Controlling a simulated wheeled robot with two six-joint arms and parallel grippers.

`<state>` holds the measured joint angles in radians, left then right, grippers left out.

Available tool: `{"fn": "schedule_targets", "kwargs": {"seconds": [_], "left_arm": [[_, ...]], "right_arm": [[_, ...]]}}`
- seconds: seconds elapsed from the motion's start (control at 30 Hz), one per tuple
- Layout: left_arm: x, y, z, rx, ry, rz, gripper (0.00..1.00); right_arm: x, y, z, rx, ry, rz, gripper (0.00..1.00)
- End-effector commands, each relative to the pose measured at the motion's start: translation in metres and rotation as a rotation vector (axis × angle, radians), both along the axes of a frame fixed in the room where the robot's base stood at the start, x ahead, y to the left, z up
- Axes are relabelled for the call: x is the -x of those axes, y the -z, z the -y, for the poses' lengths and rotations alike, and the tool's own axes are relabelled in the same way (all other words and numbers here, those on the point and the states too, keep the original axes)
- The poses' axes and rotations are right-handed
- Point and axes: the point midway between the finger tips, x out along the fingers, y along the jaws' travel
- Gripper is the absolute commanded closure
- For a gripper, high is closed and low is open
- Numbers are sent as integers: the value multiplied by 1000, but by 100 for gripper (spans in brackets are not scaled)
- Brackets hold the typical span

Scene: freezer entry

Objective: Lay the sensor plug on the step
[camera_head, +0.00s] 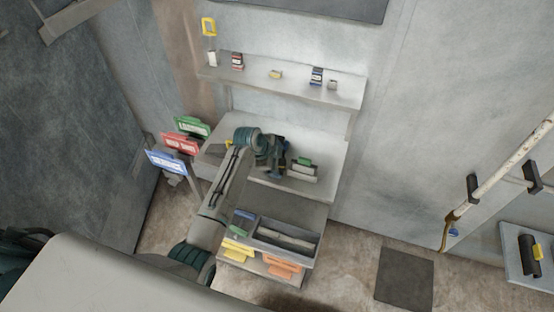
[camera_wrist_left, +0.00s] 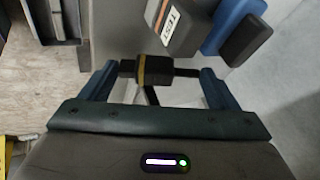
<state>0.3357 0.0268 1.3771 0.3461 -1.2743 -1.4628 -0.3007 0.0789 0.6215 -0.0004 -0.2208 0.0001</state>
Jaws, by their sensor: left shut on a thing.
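My left gripper (camera_head: 277,163) is above the middle tier of a grey stepped stand (camera_head: 328,150). In the left wrist view its blue fingers (camera_wrist_left: 157,74) are shut on a black plug with a yellow band (camera_wrist_left: 141,70), which looks like the sensor plug. A black stem hangs from the plug. In the head view the arm and gripper hide the plug. Which tier is the step I cannot tell; the lower tier (camera_head: 313,212) has a bare grey surface. My right gripper is not in view.
A grey labelled block (camera_wrist_left: 172,40) and a blue block (camera_wrist_left: 232,22) are close to the fingers. A grey tray (camera_head: 262,240) stands on the low front. An upper shelf (camera_head: 345,92) holds small items. Green, red and blue signs (camera_head: 180,143) stand left.

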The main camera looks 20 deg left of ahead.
Motion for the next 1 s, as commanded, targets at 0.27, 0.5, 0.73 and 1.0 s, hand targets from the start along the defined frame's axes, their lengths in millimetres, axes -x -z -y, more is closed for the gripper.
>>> {"fn": "schedule_targets", "kwargs": {"seconds": [0.27, 0.5, 0.73, 1.0], "left_arm": [[0, 9, 0, 0, 0, 3, 43], [0, 11, 0, 1, 0, 2, 7], [0, 11, 0, 1, 0, 2, 0], [6, -4, -6, -1, -1, 5, 0]], "right_arm": [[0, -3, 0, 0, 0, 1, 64], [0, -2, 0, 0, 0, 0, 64], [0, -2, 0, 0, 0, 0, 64], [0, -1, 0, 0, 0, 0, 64]]}}
